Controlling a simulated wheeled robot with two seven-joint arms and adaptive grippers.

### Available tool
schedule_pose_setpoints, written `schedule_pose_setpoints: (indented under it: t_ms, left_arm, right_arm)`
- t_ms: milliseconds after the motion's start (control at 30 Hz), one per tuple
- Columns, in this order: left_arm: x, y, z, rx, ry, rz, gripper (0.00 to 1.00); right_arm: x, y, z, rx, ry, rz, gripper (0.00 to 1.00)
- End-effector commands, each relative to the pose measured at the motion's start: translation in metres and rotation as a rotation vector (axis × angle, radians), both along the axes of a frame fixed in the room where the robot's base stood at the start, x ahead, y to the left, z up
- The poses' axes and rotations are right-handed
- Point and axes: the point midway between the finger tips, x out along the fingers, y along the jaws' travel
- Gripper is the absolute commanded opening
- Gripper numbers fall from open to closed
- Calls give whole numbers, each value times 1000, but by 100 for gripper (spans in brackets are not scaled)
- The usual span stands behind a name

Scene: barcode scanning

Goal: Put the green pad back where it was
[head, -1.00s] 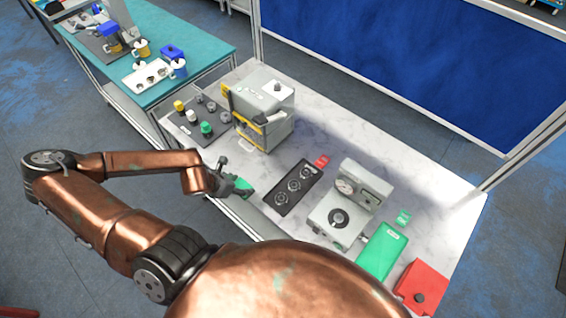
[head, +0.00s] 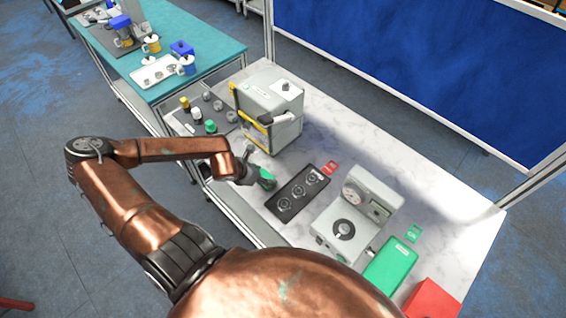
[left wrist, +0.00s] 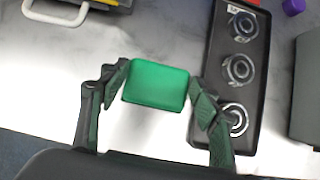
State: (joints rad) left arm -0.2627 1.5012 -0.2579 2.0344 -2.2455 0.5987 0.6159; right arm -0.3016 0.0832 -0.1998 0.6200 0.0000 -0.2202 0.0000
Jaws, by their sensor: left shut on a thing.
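The green pad (left wrist: 156,86) is a small rounded block. In the left wrist view it sits between the two fingertips of my left gripper (left wrist: 160,92), which is shut on it. In the head view the green pad (head: 267,180) is at the tip of my left gripper (head: 255,174), over the front edge area of the white marble bench (head: 450,205). It is just left of the black tray with several round metal fittings (head: 298,192). I cannot tell how high the pad is above the bench. My right gripper is out of view.
A grey box machine with yellow trim (head: 268,105) stands behind the gripper. A gauge device (head: 355,215), green box (head: 390,265) and red box (head: 433,300) stand to the right. A red card (head: 329,168) lies behind the tray.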

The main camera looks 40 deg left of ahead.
Motion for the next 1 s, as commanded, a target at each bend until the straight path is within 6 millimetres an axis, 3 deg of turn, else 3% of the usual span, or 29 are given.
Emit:
schedule_pose_setpoints:
  t_ms: [300,567,800,1000]
  left_arm:
    - [54,-6,2,-3,-4,0,27]
    - [71,-7,1,-2,-2,-1,27]
    - [108,-11,3,-3,-3,-1,27]
    - [103,-10,-14,-1,1,-2,27]
  right_arm:
    - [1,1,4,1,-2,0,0]
    - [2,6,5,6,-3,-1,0]
    - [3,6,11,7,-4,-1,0]
    - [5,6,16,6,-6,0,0]
